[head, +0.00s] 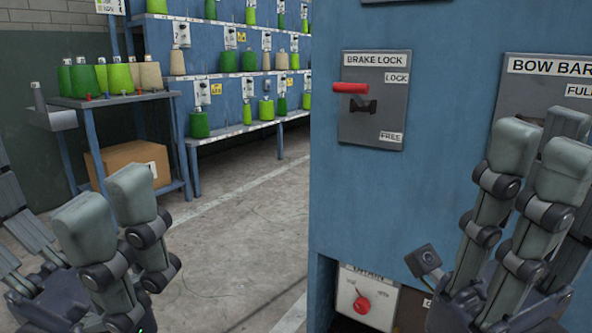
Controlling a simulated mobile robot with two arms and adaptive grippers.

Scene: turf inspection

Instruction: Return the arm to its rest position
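My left gripper (110,206) is at the lower left, its fingers extended and apart, with nothing between them. My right gripper (537,158) is at the lower right, in front of the blue machine panel (420,205). Its fingers are also extended and apart, with nothing seen between them. It covers part of the plate labelled BOW BAR (538,85). Neither gripper holds anything that I can see. The plate labelled BRAKE LOCK (373,130) is left of my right gripper and apart from it. Its red-handled lever (350,88) points left, near the LOCK label.
A low box with a red knob (362,305) sits in an opening at the panel's foot. A blue table (130,98) with green and beige cones stands at the left, a cardboard carton (125,165) beneath it. Blue racks (225,85) with cones stand behind. The floor (235,235) between is clear.

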